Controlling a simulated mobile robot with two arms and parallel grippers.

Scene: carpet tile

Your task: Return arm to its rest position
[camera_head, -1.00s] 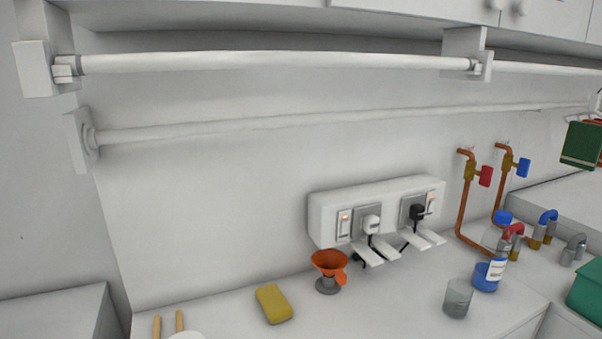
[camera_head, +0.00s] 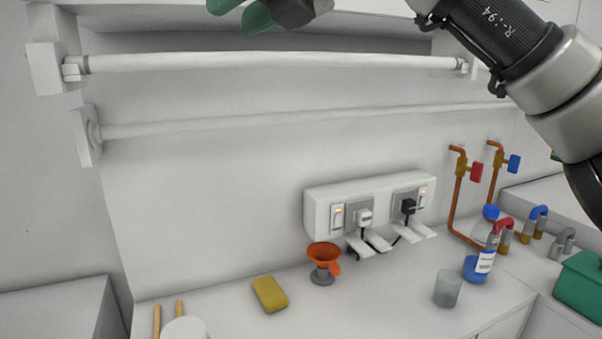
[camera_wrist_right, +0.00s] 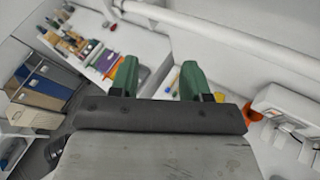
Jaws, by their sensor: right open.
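My right arm comes in from the upper right of the head view. My left gripper is in neither view.
Two white rails (camera_head: 270,62) run along the wall below the cabinets. Copper pipes (camera_head: 455,200) rise at the right.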

